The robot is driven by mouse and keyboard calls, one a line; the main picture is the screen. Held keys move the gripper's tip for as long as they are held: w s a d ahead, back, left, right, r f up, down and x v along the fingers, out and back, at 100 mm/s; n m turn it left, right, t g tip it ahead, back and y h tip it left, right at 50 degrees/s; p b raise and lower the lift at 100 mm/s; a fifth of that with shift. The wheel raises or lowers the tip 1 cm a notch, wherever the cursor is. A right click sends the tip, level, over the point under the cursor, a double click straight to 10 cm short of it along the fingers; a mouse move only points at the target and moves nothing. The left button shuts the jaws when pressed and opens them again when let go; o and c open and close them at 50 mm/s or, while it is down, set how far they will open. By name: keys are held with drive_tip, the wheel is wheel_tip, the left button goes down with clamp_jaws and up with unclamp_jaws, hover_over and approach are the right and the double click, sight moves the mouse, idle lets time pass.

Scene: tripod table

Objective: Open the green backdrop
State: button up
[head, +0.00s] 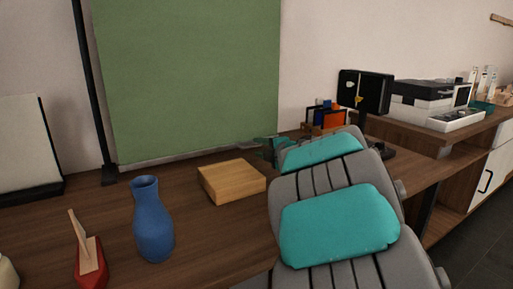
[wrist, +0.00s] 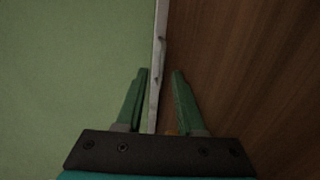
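The green backdrop (head: 185,75) hangs from above against the wall, with a pale bar (head: 200,150) along its lower edge just above the table. In the wrist view the green cloth (wrist: 65,75) fills the left side and the pale bar (wrist: 157,65) runs between my fingers. My gripper (wrist: 160,73) is open, one green finger on each side of the bar, with a gap visible at least on the right. In the head view my gripper (head: 268,145) is at the backdrop's lower right corner, partly hidden by my arm.
On the wooden table (head: 200,235) stand a wooden block (head: 232,181), a blue vase (head: 152,220) and a red object (head: 90,262). A black stand pole (head: 92,90) rises at the backdrop's left. A printer (head: 430,100) is at the right.

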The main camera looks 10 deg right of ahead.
drive_tip(key=v, duration=0.4)
drive_tip(key=shift+s+d, duration=0.1)
drive_tip(key=shift+s, duration=0.05)
